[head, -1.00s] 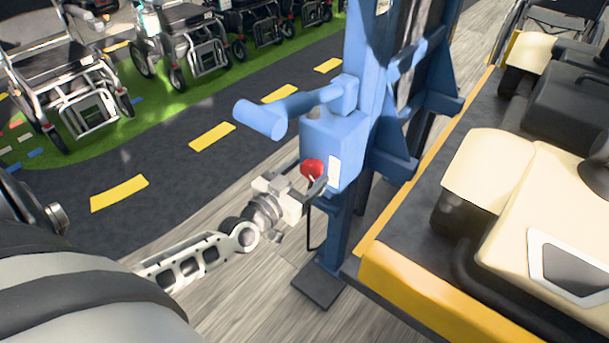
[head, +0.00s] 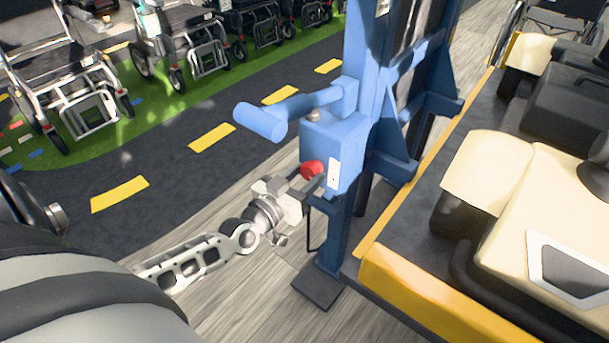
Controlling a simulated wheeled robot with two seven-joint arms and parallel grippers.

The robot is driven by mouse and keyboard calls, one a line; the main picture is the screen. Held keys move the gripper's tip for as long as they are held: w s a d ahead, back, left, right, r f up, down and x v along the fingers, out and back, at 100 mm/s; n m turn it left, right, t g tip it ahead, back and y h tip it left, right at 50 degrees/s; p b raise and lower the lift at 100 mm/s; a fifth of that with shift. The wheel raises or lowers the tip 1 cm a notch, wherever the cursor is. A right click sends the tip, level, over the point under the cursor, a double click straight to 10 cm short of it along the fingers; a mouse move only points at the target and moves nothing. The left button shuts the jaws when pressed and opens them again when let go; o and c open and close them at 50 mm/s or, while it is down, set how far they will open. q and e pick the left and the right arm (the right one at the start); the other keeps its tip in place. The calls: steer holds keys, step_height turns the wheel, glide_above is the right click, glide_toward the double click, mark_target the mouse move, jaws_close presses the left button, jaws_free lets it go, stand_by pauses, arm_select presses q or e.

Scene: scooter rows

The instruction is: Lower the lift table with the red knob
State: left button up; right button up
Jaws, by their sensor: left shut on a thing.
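The red knob (head: 312,168) sits on the front of the blue box (head: 335,140) on the lift's blue mast (head: 369,60). My left gripper (head: 308,182) is at the box and shut on the red knob, its fingers partly hiding it. The lift table (head: 420,297), dark-topped with a yellow edge, is at the right and bears a cream and black scooter (head: 520,215). My right gripper does not show.
A blue crank handle (head: 285,112) sticks out to the left above the box. The mast's foot plate (head: 317,287) stands on the wooden floor. Several wheelchairs (head: 70,80) stand on green ground at the upper left, beyond a dark lane with yellow dashes.

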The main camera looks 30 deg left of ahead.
arm_select(q)
steer(key=n, duration=1)
steer(key=shift+f+n, duration=0.1)
steer(key=shift+n, duration=0.3)
steer(key=shift+n+b, duration=0.3)
steer(key=shift+n, duration=1.5)
steer(key=o, duration=1)
steer(key=shift+a, duration=0.1)
steer(key=s+a, duration=0.1)
steer(key=s, duration=1.5)
steer(key=shift+p, duration=0.35)
steer(key=shift+a, duration=0.1)
